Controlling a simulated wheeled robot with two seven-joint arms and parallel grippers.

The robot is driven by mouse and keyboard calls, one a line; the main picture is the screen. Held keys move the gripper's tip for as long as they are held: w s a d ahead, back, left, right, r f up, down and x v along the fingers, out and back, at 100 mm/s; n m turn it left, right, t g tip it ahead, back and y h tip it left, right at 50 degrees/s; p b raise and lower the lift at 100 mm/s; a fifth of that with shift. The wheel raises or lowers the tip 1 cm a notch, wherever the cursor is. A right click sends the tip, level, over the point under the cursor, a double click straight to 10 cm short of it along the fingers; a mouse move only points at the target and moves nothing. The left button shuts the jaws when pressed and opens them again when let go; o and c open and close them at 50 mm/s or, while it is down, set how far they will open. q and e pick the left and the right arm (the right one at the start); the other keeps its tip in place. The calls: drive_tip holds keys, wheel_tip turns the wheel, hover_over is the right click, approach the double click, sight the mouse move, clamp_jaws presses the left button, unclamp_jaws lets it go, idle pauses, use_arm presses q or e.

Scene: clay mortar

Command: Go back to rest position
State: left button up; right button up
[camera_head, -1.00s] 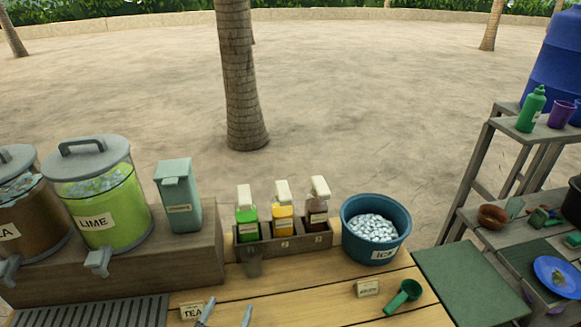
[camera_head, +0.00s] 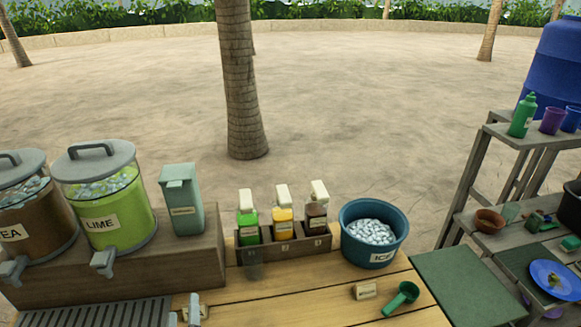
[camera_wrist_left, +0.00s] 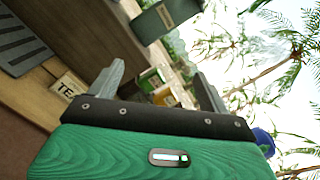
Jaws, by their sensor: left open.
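My left gripper (camera_head: 183,316) shows only as fingertips at the bottom edge of the head view, over the front of the wooden counter (camera_head: 250,300). In the left wrist view my left gripper (camera_wrist_left: 160,85) has its two fingers spread apart with nothing between them. The wrist is tilted, with the counter at left and palms and sky at right. My right gripper is in neither view.
The lime dispenser (camera_head: 120,215) and tea dispenser (camera_head: 32,222) stand at left on a wooden riser. A bottle rack (camera_head: 284,247), a blue ice tub (camera_head: 375,232) and a green scoop (camera_head: 402,298) are on the counter. A shelf (camera_head: 490,235) stands at right.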

use_arm(q)
drive_tip(key=s+a+f+n+g+y, duration=0.35)
drive_tip(key=s+a+n+g, duration=0.5)
drive_tip(key=n, duration=0.85)
drive_tip(key=s+d+f+n+g+h, duration=0.45)
drive_tip(key=s+d+g+h, duration=0.3)
drive_tip(key=s+d, duration=0.35)
wheel_tip(320, 180, down, 33)
drive_tip(key=a+b, duration=0.1)
drive_tip(key=b, duration=0.3)
drive_tip(key=s+a+f+g+b, duration=0.1)
drive_tip(key=s+f, duration=0.9)
drive_tip(key=f, duration=0.2)
drive_tip(key=s+a+f+g+b, duration=0.1)
drive_tip(key=s+a+f+b, duration=0.1)
drive_tip(key=s+f, duration=0.8)
wheel_tip(320, 180, down, 3)
drive_tip(key=shift+a+r+b, duration=0.15)
drive_tip(key=shift+a+b, duration=0.15)
